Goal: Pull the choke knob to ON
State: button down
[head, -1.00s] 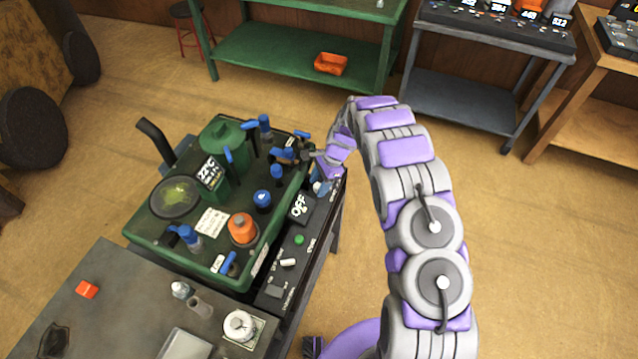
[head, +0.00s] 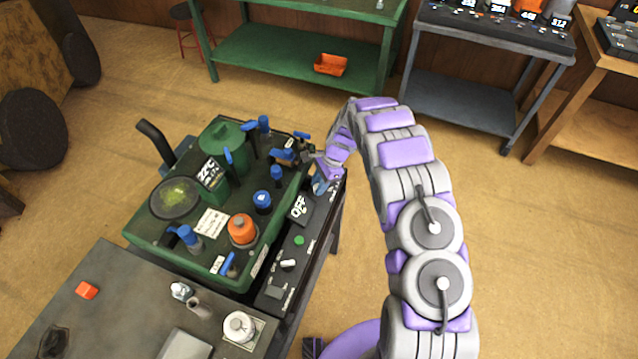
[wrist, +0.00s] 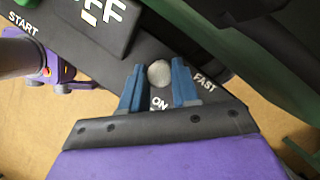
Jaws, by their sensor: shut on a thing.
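A round pale grey knob (wrist: 159,73), which I take as the choke knob, stands on the dark control panel (wrist: 110,35) in the wrist view. The letters ON show just below it and FAST to its right. My gripper (wrist: 158,84) has its two blue fingers on either side of the knob, shut on it. In the head view my gripper (head: 320,186) reaches down onto the far right end of the black panel, beyond the OFF label (head: 299,207), and hides the knob there.
The green machine deck (head: 150,235) with several blue-handled levers and an orange cap (head: 242,229) lies left of my gripper. A grey worktable (head: 60,310) is at the front left. Open floor lies right of my arm.

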jog(key=d+p, duration=0.1)
jog(key=s+d, duration=0.1)
jog(key=shift+s+d+r+p, duration=0.1)
jog(key=shift+d+p, duration=0.25)
jog(key=shift+d, duration=0.15)
jog(key=c, duration=0.8)
grip_release()
jog(key=shift+d, duration=0.2)
jog(key=shift+c, duration=0.2)
jog(key=shift+r, duration=0.35)
jog(key=p+v, duration=0.3)
jog(key=v, duration=1.3)
jog(key=shift+d+r, duration=0.2)
jog(key=shift+d, duration=0.05)
